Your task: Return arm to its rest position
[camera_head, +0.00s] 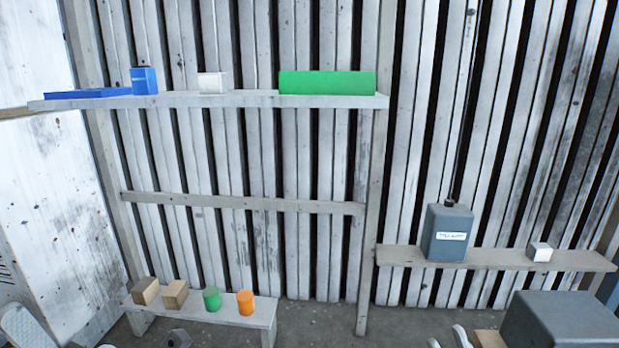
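My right gripper (447,340) shows at the bottom edge, right of centre. Only its two pale fingertips are in the picture, with a gap between them and nothing seen in the gap. The rest of that arm is below the frame. A pale rounded part (20,326) at the bottom left corner looks like a link of my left arm. I cannot make out my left gripper.
The upper shelf (230,99) holds blue, white and green items. A low bench (255,314) holds two brown blocks and green and orange cylinders. A dark grey box (560,320) stands near my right gripper.

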